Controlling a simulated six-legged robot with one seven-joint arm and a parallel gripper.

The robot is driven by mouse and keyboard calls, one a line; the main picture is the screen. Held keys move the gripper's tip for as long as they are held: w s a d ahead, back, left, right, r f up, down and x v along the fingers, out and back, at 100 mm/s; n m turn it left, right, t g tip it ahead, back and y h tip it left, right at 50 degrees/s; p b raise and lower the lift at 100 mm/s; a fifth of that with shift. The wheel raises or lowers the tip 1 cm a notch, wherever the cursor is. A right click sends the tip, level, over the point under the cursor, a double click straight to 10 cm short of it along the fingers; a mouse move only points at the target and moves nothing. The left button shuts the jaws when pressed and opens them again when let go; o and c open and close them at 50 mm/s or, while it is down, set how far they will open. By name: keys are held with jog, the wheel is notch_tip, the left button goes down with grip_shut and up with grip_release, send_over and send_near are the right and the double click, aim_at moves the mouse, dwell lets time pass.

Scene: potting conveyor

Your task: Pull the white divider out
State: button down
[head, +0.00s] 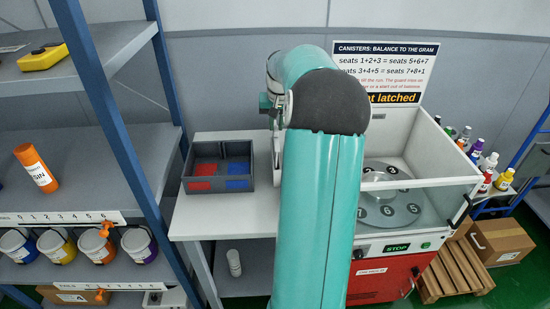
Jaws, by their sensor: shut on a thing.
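My teal arm fills the middle of the head view and stands in front of the bench and part of the machine. My gripper's fingers are hidden behind the arm; only some wrist parts show at its left edge. I cannot pick out the white divider. A dark grey tray (249,178) stands on the white bench (205,222), left of my arm, with red patches (203,170) and blue patches (239,169) on its floor. To the right of the arm is a white open-topped machine (443,165) with a grey round plate (412,205) bearing numbered seats.
A blue-framed shelf (105,110) at left holds an orange bottle (36,168), a yellow device (43,57) and several paint tubs (57,245). A white cup (234,263) is under the bench. Several bottles (488,165), a carton (500,240) and a pallet (456,272) are at right.

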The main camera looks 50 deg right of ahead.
jog(key=shift+r, duration=0.7)
jog(key=shift+r, duration=0.25)
jog(key=shift+w+v, duration=0.1)
jog(key=shift+v, duration=0.6)
jog(key=shift+w+v, duration=0.15)
jog(key=shift+v, duration=0.5)
jog(key=shift+d+r, duration=0.15)
jog(key=shift+r, duration=0.1)
jog(key=w+v, duration=0.1)
jog(key=v, duration=0.5)
jog(key=shift+d+r, duration=0.35)
jog(key=shift+r, duration=0.05)
